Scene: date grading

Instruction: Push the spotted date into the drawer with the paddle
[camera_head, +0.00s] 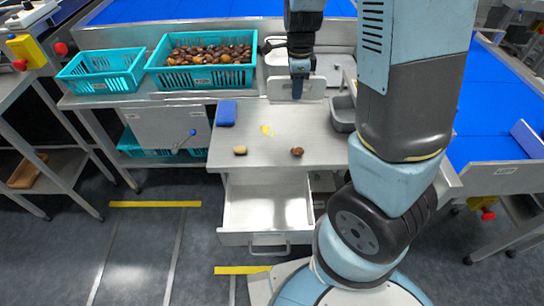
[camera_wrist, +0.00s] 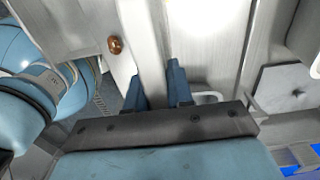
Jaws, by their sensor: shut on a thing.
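A dark brown date (camera_head: 297,152) lies near the front edge of the steel table, above the right side of the open drawer (camera_head: 267,203). A paler tan date (camera_head: 240,150) lies to its left. Spots are too small to tell on either. A brown date (camera_wrist: 115,46) also shows in the wrist view, left of the fingers. My gripper (camera_head: 297,88) is over the rear of the table, behind the brown date and apart from it. It is shut on the pale flat paddle (camera_head: 314,88). In the wrist view the paddle (camera_wrist: 150,60) runs between my fingers (camera_wrist: 157,90). The drawer looks empty.
A grey bin (camera_head: 343,113) stands at right. A teal crate of dates (camera_head: 160,82) and an empty teal crate (camera_head: 95,86) stand behind left. The table's middle is mostly clear.

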